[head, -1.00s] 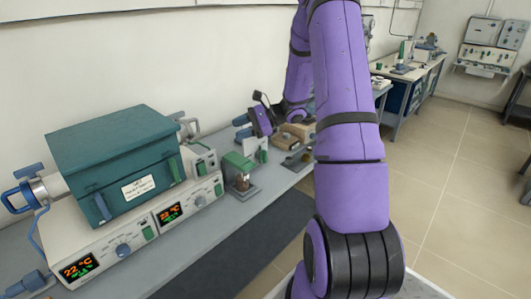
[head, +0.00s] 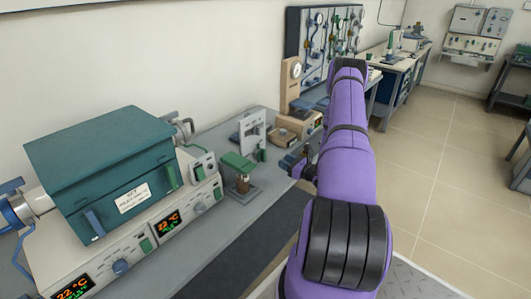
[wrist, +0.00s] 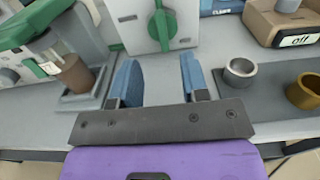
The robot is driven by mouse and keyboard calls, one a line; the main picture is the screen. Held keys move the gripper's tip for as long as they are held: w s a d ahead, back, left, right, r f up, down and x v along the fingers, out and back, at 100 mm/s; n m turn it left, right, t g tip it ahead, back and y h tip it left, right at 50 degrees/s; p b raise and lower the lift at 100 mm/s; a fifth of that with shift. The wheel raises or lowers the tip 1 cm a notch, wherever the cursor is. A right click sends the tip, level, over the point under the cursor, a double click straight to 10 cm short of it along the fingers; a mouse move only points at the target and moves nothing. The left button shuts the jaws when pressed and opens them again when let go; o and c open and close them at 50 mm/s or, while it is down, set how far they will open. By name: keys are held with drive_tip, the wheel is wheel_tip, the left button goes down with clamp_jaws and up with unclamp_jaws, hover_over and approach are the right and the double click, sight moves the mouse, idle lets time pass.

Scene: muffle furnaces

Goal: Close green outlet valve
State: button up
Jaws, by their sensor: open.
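A green knob (wrist: 161,25), which looks like the outlet valve, is on the front of a white upright panel (wrist: 128,14) at the top of the wrist view. Its grip stands roughly upright. The panel also shows in the head view (head: 250,127), beyond the green-topped stand. My gripper (wrist: 158,72) is open, with its two blue fingers apart and nothing between them. The fingers point toward the panel, and the knob lies ahead of the gap, apart from the fingertips.
A green-topped stand with a brown cup (wrist: 76,75) is left of my fingers. A metal ring cup (wrist: 240,72) and a brass cup (wrist: 304,91) are on the right, below a tan device (wrist: 285,24). The teal furnace (head: 100,165) fills the left bench.

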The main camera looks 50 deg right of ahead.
sight(265, 152)
drive_tip(key=w, duration=1)
drive_tip(key=shift+w+a, duration=0.3)
drive_tip(key=shift+a, duration=0.1)
clamp_jaws()
